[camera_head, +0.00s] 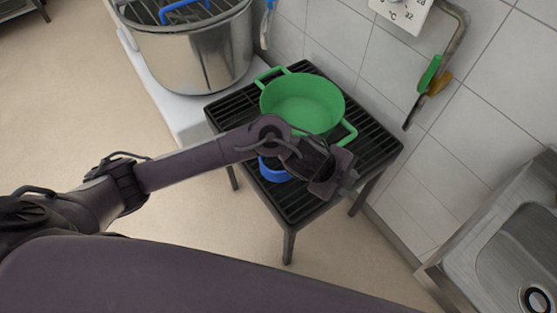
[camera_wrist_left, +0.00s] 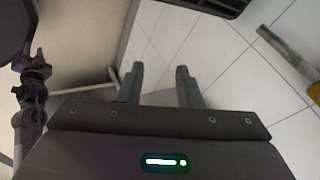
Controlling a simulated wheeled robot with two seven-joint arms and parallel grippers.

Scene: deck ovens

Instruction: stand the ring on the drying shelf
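A blue round object (camera_head: 274,174) sits on the black slatted stand (camera_head: 226,110). My left arm hides part of it, so I cannot tell whether it is the ring. No other clear ring shows, and I cannot tell whether this stand is the drying shelf. My left gripper (camera_head: 345,181) is over the right front part of the stand. In the left wrist view its two fingers (camera_wrist_left: 160,80) are apart, with nothing between them. My right gripper is not in view.
A green two-handled pot (camera_head: 303,101) stands on the same stand. A large steel pot (camera_head: 195,52) is behind left, on a white surface. Floor is open at left.

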